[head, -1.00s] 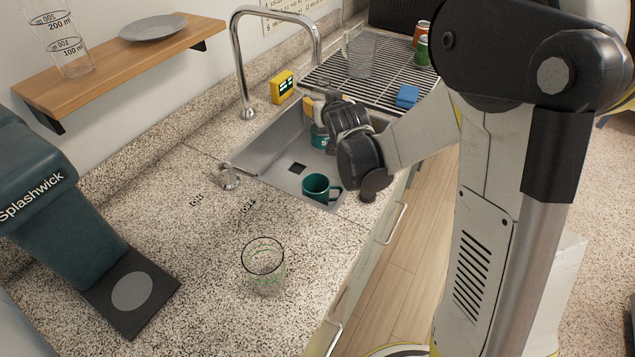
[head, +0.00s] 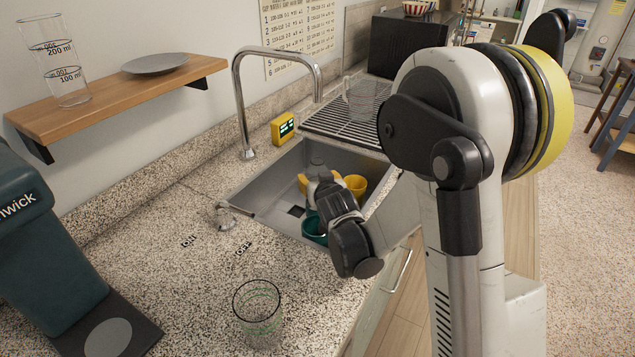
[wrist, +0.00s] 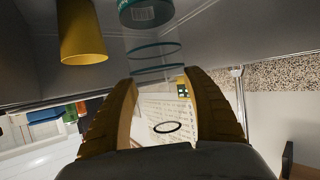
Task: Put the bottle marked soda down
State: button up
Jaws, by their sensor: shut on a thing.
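My gripper (head: 319,181) is over the sink in the head view, its yellow fingers around a clear, see-through thing. In the wrist view, my gripper (wrist: 166,88) is shut on this clear bottle (wrist: 156,58), which has thin teal rings and a dark rim ring. My gripper hides most of the bottle in the head view. Whether its base touches the sink floor cannot be told.
The sink (head: 262,200) holds a teal mug (head: 314,231) just below my gripper and a yellow cup (head: 355,186) beside it. A faucet (head: 240,100) stands behind. A clear glass (head: 258,315) stands on the counter (head: 190,275), which has free room. A drying rack (head: 335,122) holds a clear jug (head: 362,100).

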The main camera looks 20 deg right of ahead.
jog(key=o, duration=1.1)
jog(key=shift+f, duration=0.1)
jog(key=shift+c, duration=0.2)
jog(key=s+r+g+p, duration=0.2)
jog(key=s+r, duration=0.4)
jog(key=s, duration=1.1)
jog(key=s+r+n+g+y+p, duration=0.1)
jog(key=s+r+g, duration=0.3)
jog(key=s, duration=1.3)
jog(key=shift+r+p, duration=0.65)
jog(key=shift+r, duration=0.3)
jog(key=shift+c, duration=0.2)
